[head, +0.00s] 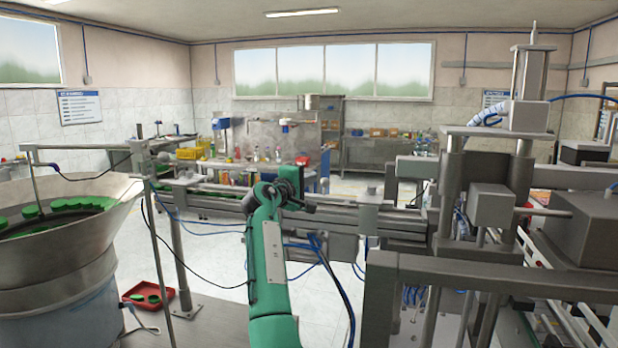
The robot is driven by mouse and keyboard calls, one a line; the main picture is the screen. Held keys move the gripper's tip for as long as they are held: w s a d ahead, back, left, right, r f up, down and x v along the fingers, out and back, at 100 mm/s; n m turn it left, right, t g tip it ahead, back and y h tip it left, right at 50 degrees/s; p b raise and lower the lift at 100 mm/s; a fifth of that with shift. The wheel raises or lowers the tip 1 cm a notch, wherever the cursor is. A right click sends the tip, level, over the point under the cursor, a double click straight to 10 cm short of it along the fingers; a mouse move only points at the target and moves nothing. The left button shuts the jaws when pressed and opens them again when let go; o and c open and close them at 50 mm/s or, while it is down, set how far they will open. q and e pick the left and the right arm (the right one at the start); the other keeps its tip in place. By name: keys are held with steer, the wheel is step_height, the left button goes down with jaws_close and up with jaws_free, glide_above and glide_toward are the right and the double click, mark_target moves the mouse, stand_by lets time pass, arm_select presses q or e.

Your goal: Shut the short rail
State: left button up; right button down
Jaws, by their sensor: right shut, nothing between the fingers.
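My right arm comes up from the bottom middle, green with a pale panel. Its dark gripper (298,190) is shut and empty, in front of the grey rail assembly (222,197). This assembly runs from beside the feeder bowl on the left to the machine on the right. My gripper and wrist hide part of it. I cannot tell for certain which part is the short rail, nor whether my gripper touches it. My left gripper is out of view.
A large metal feeder bowl (62,255) with green caps stands at the left. A red tray (147,296) with green caps lies below it. The grey machine frame (470,272) crowds the right. Blue hoses hang below the rail assembly. Open floor shows behind.

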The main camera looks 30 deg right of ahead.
step_height(320, 180, up, 2)
steer(key=w+d+n+g+y+p, duration=0.1)
steer(key=w+d+y+p, duration=0.15)
steer(key=p, duration=0.65)
glide_above(319, 195)
steer(key=shift+s+a+f+y, duration=0.15)
steer(key=shift+f+y, duration=0.3)
steer(key=shift+f, duration=0.9)
steer(key=shift+r, duration=0.1)
